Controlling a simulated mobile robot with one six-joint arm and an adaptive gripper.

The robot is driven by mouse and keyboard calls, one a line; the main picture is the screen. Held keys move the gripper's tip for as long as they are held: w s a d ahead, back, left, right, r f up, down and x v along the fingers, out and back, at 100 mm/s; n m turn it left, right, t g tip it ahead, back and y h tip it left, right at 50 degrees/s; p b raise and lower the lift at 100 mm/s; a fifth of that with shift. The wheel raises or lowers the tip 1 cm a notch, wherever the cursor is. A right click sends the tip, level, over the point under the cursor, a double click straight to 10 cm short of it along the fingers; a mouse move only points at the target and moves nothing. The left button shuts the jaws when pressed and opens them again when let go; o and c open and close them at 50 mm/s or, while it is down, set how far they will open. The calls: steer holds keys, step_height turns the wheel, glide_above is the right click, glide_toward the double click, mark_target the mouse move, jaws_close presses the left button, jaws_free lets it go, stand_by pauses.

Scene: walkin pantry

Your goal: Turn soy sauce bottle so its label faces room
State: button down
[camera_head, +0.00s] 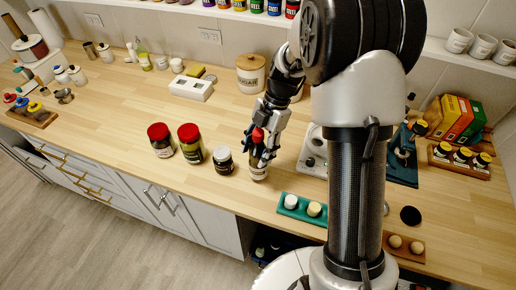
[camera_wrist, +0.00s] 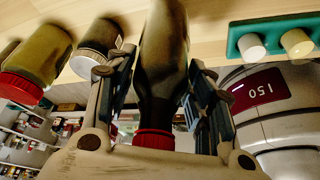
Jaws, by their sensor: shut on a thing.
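The soy sauce bottle (camera_head: 258,173) has a dark body and a red cap, and stands upright on the wooden counter near its front edge. A pale patch shows low on its near side, too small to read. My gripper (camera_head: 262,150) reaches down from above and is shut on the bottle's upper part. The wrist view is upside down: the bottle (camera_wrist: 163,55) runs between the two fingers of my gripper (camera_wrist: 160,95), with its red cap near my palm. I cannot make out a readable label there.
A small dark jar with a white lid (camera_head: 223,160) stands close left of the bottle, then two red-lidded jars (camera_head: 190,143). A teal tray (camera_head: 303,210) with two small pale things lies to the right. A scale (camera_head: 313,152) stands behind.

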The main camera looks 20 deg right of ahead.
steer(key=shift+f+b, duration=0.6)
steer(key=shift+f, duration=0.05)
steer(key=c, duration=0.7)
jaws_free()
steer(key=v, duration=1.2)
steer(key=shift+r, duration=0.15)
steer(key=s+a+r+m+t+h, duration=0.2)
steer(key=s+a+r+m+t, duration=0.1)
steer(key=s+r+m, duration=0.7)
steer(key=s+f+m+t, duration=0.1)
steer(key=s+m, duration=0.3)
steer(key=s+f+m+t+h, duration=0.1)
steer(key=s+m, duration=0.4)
steer(key=s+a+f+m+t+h, duration=0.1)
steer(key=s+m, duration=0.3)
steer(key=shift+s+f+t, duration=0.2)
steer(key=shift+s+t, duration=0.05)
steer(key=shift+t, duration=0.15)
